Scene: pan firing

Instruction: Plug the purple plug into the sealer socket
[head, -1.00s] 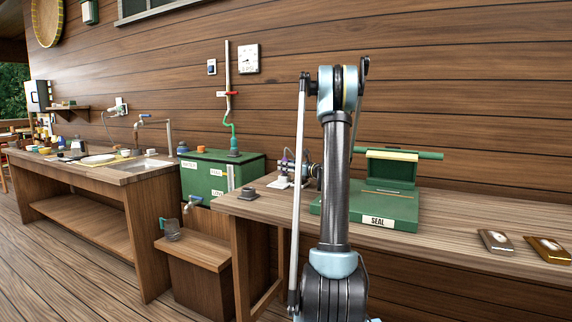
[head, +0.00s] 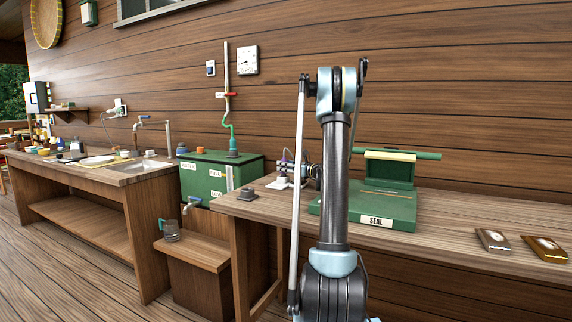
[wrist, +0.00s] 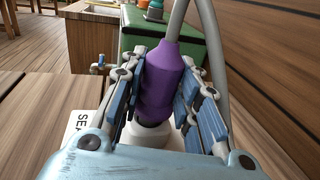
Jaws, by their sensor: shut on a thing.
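The purple plug (wrist: 164,75) is upright between the fingers of my gripper (wrist: 166,95) in the wrist view, with a grey cable rising from its top. My gripper is shut on it. The plug's lower end meets a white round part (wrist: 146,136), seemingly the socket; whether it is fully seated I cannot tell. In the head view my gripper (head: 311,171) is partly behind my arm, beside the white socket base (head: 281,183) on the bench. The green sealer (head: 372,205), marked SEAL, stands to the right.
A green tank (head: 205,180) stands left of the bench. A dark grey block (head: 248,193) sits near the bench's left end. Two packets (head: 493,240) (head: 546,249) lie at the right. The wooden wall is close behind the bench.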

